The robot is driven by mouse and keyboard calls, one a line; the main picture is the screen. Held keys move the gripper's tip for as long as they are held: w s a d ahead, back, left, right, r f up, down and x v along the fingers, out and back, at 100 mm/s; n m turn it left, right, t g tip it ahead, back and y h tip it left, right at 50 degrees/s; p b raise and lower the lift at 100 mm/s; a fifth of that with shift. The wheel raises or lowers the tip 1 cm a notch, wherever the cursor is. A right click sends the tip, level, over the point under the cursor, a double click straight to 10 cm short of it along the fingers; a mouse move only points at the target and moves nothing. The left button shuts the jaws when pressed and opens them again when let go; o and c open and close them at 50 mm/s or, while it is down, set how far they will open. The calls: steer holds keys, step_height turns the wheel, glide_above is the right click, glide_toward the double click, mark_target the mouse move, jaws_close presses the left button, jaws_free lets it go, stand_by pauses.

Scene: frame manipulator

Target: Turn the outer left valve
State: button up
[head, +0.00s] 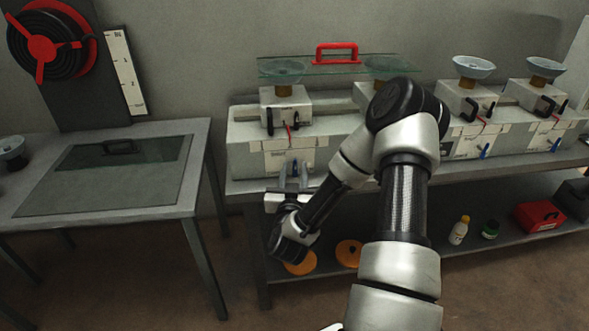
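The outer left valve (295,167) is a small blue handle low on the front of the leftmost white unit. My gripper (293,173) is just in front of and below it, fingers pointing at the unit. The two fingers stand apart, one on each side of the blue handle in the picture. I cannot tell whether they touch it or how far in front of it they are. Two more blue valve handles show on the right, one (484,151) and another at the far right (555,144). My arm hides the part of the row between.
A glass plate with a red handle (337,53) lies over the left units. The bench (245,187) has a lower shelf with orange discs (300,264), a bottle (459,231) and a red box (540,216). A separate table (190,150) stands left, with a floor gap between.

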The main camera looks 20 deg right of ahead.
steer(key=shift+w+d, duration=0.25)
steer(key=shift+w, duration=0.2)
steer(key=shift+c, duration=0.3)
jaws_close()
steer(key=shift+m, duration=0.3)
steer(key=shift+s+d+f+m+g+y+b, duration=0.15)
steer(key=shift+d+f+m+y+b, duration=0.4)
steer(key=shift+m, duration=1.95)
steer(key=shift+s+d+f+m+g+y+b, duration=0.25)
steer(key=shift+m+y+b, duration=0.6)
steer(key=shift+m, duration=1.65)
steer(key=shift+s+d+f+m+y+b, duration=0.15)
steer(key=shift+d+m+y+b, duration=0.55)
steer(key=shift+m, duration=1.8)
steer(key=shift+w+a, duration=0.1)
steer(key=shift+a, duration=0.15)
